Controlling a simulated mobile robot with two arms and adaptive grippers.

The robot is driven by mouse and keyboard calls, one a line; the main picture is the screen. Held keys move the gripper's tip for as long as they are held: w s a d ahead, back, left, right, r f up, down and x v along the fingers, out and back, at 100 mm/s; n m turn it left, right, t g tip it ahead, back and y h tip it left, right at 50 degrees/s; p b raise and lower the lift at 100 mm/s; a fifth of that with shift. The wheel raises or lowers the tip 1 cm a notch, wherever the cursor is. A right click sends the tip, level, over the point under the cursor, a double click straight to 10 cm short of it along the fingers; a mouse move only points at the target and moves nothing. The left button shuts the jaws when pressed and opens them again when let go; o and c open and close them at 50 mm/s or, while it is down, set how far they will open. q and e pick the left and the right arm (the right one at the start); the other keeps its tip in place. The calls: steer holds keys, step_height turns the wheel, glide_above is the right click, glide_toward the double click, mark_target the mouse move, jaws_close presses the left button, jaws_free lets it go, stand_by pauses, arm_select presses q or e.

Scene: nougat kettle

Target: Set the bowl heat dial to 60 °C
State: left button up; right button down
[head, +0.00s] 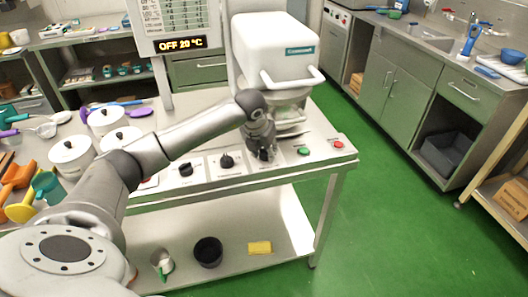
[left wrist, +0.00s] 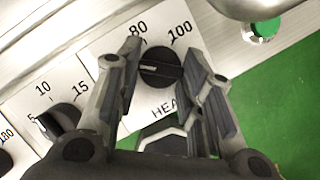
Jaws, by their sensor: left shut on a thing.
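The black bowl heat dial (left wrist: 160,72) sits on a white scale plate, with 80, 100 and part of the word HEAT showing in the left wrist view. Its pale pointer mark points left, below the 80; the scale numbers there are hidden by a finger. My left gripper (head: 262,148) reaches down to the panel, and its two fingers (left wrist: 162,58) are closed on the dial's sides. The display (head: 180,43) reads OFF 20 °C. My right gripper is not in view.
Two other black dials (head: 186,169) (head: 227,161) stand left of the heat dial. A green button (head: 304,151) and a red button (head: 339,144) lie to its right. The white kettle machine (head: 272,48) rises behind. White lidded pots (head: 73,155) crowd the left.

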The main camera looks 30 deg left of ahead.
arm_select(q)
steer(key=shift+w+d+n+y+b, duration=0.1)
steer(key=shift+n+y+b, duration=0.2)
steer(key=shift+n, duration=0.6)
steer(key=shift+r, duration=0.1)
steer(key=o, duration=1)
steer(key=shift+o, duration=0.2)
steer(key=v, duration=1.2)
steer(key=shift+d, duration=0.1)
